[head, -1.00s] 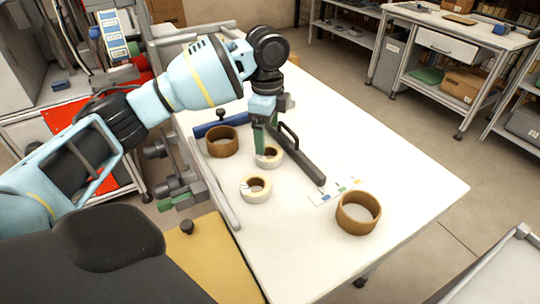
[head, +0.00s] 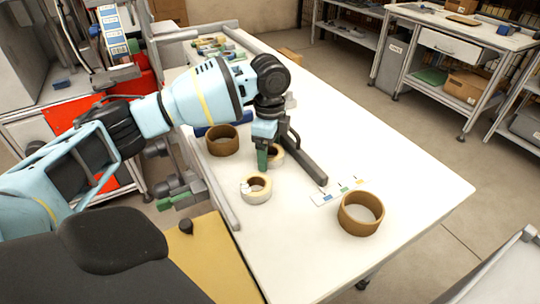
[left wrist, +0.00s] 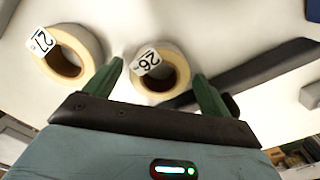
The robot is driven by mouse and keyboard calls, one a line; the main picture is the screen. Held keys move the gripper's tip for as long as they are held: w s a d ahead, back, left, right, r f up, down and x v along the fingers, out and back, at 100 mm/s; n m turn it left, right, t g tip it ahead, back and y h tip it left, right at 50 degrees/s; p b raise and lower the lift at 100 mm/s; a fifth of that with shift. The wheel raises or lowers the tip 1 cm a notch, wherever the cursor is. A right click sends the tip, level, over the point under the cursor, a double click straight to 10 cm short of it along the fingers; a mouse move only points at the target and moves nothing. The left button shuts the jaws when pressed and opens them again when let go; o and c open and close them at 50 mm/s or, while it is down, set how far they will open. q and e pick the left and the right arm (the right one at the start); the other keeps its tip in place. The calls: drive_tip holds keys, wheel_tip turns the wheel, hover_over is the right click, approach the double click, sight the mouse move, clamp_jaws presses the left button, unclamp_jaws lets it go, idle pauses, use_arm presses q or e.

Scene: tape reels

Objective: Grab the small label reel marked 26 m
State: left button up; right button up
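The white label reel marked 26 (left wrist: 157,66) lies on the table between the open fingers of my left gripper (left wrist: 158,72) in the left wrist view. The fingers look apart from it. In the head view this reel (head: 278,155) is partly hidden behind my left gripper (head: 264,158). A similar white reel marked 27 (left wrist: 68,55) lies beside it, outside the fingers; it also shows nearer in the head view (head: 256,189). My right gripper is not in view.
A brown tape ring (head: 222,142) stands behind the reels and another (head: 360,214) stands to the right. A long black bar (head: 308,165) with a handle lies close to the 26 reel. The table's right side (head: 400,170) is mostly clear.

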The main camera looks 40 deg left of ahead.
use_arm(q)
drive_tip(key=c, duration=0.9)
drive_tip(key=shift+r, duration=0.1)
drive_tip(key=shift+r, duration=0.5)
drive_tip(key=r, duration=0.2)
drive_tip(key=shift+s+d+r+p, duration=0.15)
drive_tip(key=shift+s+r+p, duration=0.15)
drive_tip(key=shift+s+p, duration=0.1)
drive_tip(key=s+d, duration=0.1)
drive_tip(key=s, duration=0.3)
drive_tip(key=s+d+p, duration=0.1)
drive_tip(key=s+d, duration=0.1)
drive_tip(key=s, duration=0.2)
drive_tip(key=s+d+r, duration=0.1)
drive_tip(key=s+d, duration=0.1)
drive_tip(key=s, duration=0.2)
drive_tip(key=shift+s+r+p, duration=0.1)
drive_tip(key=shift+s+p, duration=0.1)
drive_tip(key=shift+p, duration=0.1)
drive_tip(key=shift+s+d, duration=0.35)
drive_tip(key=shift+s, duration=0.5)
